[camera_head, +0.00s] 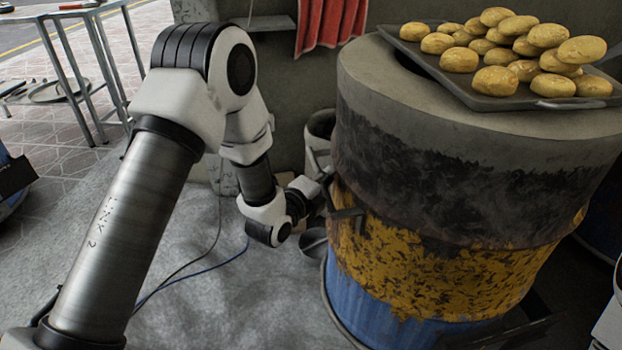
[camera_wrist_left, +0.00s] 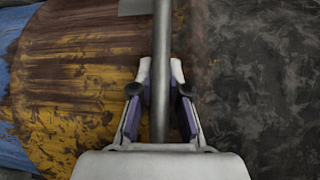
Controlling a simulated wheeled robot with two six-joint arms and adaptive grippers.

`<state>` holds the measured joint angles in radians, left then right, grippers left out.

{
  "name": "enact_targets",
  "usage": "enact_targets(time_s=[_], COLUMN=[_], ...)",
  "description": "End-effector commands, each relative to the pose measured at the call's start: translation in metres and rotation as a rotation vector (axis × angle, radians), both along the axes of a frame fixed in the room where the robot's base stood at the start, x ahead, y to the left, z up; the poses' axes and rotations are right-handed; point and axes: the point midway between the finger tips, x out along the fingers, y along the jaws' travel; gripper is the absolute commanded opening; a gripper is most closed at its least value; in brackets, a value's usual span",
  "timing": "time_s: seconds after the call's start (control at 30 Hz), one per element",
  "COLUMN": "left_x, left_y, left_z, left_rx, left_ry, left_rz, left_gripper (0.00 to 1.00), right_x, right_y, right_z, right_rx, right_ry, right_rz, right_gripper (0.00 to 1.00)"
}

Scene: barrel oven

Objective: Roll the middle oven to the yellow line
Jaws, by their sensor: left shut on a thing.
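The barrel oven (camera_head: 440,180) stands close in front on the right, upright, with a grey top, a sooty dark band, worn yellow paint and a blue base. A metal bar handle (camera_head: 346,213) sticks out on its left side. In the left wrist view the handle (camera_wrist_left: 161,50) runs between the fingers of my left gripper (camera_wrist_left: 161,78), which is shut on it. In the head view the left gripper (camera_head: 325,180) is small and partly hidden at the oven's left side. A yellow line (camera_head: 22,48) shows at the far left. My right gripper is not seen.
A tray (camera_head: 500,101) of piled buns rests on the oven's top. A metal table (camera_head: 75,75) stands at the back left, and a grey bin (camera_head: 318,150) is behind the oven. Cables (camera_head: 190,268) lie on the otherwise open floor left of the oven.

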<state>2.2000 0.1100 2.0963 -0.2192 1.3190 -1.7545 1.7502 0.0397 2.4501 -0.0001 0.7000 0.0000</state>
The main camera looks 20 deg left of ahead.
Motion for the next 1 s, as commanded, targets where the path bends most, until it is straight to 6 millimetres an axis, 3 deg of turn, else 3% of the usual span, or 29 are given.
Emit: enact_targets(time_s=[0.23,0.27,0.3,0.33,0.7,0.87,1.0], left_x=[0.000,0.000,0.000,0.000,-0.007,-0.037,-0.074], left_y=[0.002,0.002,0.002,0.002,0.003,0.008,0.013], left_z=[0.003,0.003,0.003,0.003,0.002,0.006,0.010], left_rx=[-0.003,-0.003,-0.003,-0.003,-0.002,-0.005,-0.006], left_ry=[-0.007,-0.007,-0.006,-0.006,-0.002,0.001,0.003], left_rz=[0.006,0.006,0.007,0.007,0.007,0.009,0.010], left_gripper=[0.00,0.25,0.39,0.41,0.41,0.41,0.41], right_x=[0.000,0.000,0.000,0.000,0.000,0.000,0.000], right_y=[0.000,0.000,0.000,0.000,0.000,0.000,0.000], right_z=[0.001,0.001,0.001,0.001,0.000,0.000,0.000], right_rx=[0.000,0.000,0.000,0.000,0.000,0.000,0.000], right_ry=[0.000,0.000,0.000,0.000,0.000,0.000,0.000], right_rz=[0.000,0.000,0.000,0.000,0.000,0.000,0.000], right_gripper=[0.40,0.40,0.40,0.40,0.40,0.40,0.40])
